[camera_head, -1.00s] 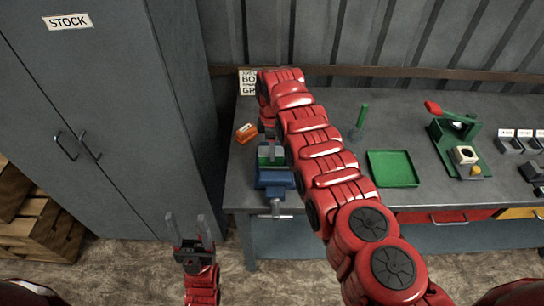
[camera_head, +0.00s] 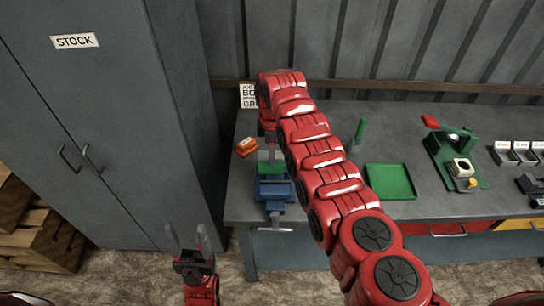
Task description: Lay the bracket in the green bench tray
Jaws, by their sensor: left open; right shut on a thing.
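The green bench tray (camera_head: 391,181) lies empty on the bench, right of my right arm. My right gripper (camera_head: 269,150) points down over the blue vise (camera_head: 273,188) at the bench's front left. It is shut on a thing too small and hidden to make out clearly. A green piece (camera_head: 270,168) shows between this gripper and the vise; I cannot tell whether it is the bracket or part of the vise. My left gripper (camera_head: 187,240) is open and empty, low in front of the grey cabinet, away from the bench.
A green upright post (camera_head: 359,133) stands behind the tray, close to my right arm. A green press with a red handle (camera_head: 455,155) and small labelled bins (camera_head: 515,153) stand to the right. The STOCK cabinet (camera_head: 90,120) borders the bench.

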